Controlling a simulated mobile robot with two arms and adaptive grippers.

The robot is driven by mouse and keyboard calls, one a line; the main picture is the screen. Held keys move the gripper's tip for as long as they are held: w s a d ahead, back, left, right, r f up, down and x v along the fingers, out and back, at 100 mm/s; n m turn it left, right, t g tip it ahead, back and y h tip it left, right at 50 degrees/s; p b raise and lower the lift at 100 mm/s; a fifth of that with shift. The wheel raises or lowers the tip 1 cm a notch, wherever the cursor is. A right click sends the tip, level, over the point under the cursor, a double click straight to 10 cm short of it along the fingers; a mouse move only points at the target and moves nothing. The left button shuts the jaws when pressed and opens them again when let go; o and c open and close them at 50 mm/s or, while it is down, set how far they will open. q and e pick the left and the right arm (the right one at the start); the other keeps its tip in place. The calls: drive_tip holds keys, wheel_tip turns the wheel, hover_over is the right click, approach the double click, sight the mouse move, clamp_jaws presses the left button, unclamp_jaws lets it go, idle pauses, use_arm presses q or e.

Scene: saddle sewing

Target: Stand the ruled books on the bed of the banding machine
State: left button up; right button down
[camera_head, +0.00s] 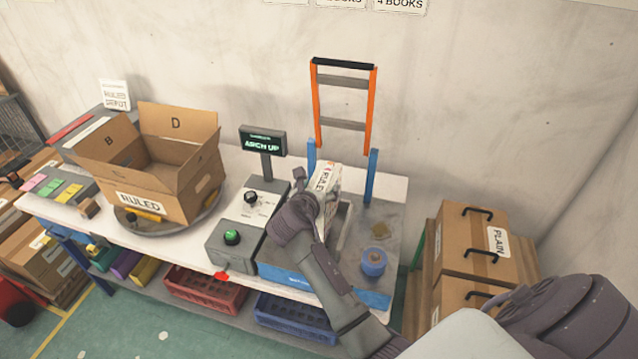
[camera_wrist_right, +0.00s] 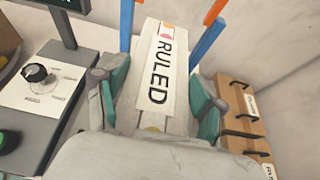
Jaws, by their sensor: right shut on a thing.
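A white block labelled RULED (camera_head: 326,180), one ruled book or several together, is at the banding machine. My right gripper (camera_head: 312,196) is shut on it. In the right wrist view the block (camera_wrist_right: 162,70) lies between the two teal-padded fingers (camera_wrist_right: 156,98). The block is over the machine's grey bed (camera_head: 393,220), beside a light metal guide (camera_head: 343,222). I cannot tell whether it touches the bed. The orange and blue arch (camera_head: 371,110) stands just behind it. My left gripper is out of view.
An open carton labelled RULED (camera_head: 140,201) stands on a round turntable at the left; its inside looks empty. A control box with a green button (camera_head: 232,238) and a lit display (camera_head: 262,143) stand left of the machine. Cartons labelled PLAIN (camera_head: 497,241) are stacked at the right.

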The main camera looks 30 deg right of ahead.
drive_tip(key=shift+f, duration=0.65)
drive_tip(key=shift+f+b, duration=1.05)
drive_tip(key=shift+f, duration=1.05)
drive_tip(key=shift+c, duration=2.3)
unclamp_jaws()
drive_tip(key=o, duration=0.4)
drive_tip(key=shift+s, duration=0.1)
drive_tip(key=shift+o, duration=0.2)
drive_tip(key=shift+f, duration=0.35)
drive_tip(key=shift+s, duration=0.1)
drive_tip(key=v, duration=1.2)
drive_tip(key=shift+r, duration=0.25)
